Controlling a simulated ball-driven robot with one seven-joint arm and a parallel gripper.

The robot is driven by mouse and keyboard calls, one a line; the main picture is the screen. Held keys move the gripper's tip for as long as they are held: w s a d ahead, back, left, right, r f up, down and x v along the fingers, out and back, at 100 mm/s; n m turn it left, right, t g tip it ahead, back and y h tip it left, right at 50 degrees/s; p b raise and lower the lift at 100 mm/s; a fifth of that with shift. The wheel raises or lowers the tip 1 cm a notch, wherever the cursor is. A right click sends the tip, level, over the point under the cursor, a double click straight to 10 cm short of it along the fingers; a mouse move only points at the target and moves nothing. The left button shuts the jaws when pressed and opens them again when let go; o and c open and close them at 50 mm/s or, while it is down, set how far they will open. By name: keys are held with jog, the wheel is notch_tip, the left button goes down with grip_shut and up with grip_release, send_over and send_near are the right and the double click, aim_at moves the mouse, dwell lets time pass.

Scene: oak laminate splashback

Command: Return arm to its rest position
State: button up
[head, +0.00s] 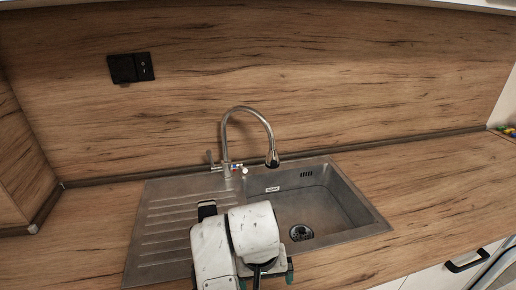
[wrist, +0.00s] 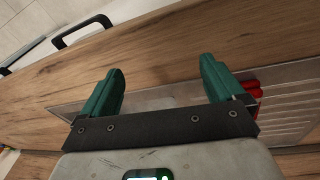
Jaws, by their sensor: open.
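My arm (head: 252,232) is folded low in front of the sink in the head view, its white links covering part of the sink's front. My gripper (wrist: 161,66) shows in the wrist view with two green fingers spread wide and nothing between them. It is over the wooden counter (wrist: 160,55) near the sink's edge. In the head view the gripper is mostly hidden behind my arm, with only bits of green showing.
The steel sink (head: 340,205) has its drainboard (head: 165,225) on the left and a tall faucet (head: 247,109) behind. A red object (wrist: 252,90) lies beside the right finger in the wrist view. A black-handled cabinet (head: 466,262) is at lower right. The right counter (head: 440,180) is clear.

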jog(key=s+d+f, duration=0.2)
jog(key=d+f, duration=0.1)
jog(key=d, duration=0.4)
jog(key=s+d+f+m+h, duration=0.1)
jog(key=s+d+f, duration=0.1)
jog(key=d, duration=0.5)
jog(key=s+d+f, duration=0.3)
jog(key=d, duration=0.4)
jog(key=s+d+f+y, duration=0.1)
jog(key=s+d+f, duration=0.1)
jog(key=s, duration=0.8)
jog(key=s+d+f, duration=0.2)
jog(key=s+d, duration=0.1)
jog(key=s, duration=0.7)
jog(key=shift+s+f+y, duration=0.25)
jog(key=shift+f+y, duration=0.15)
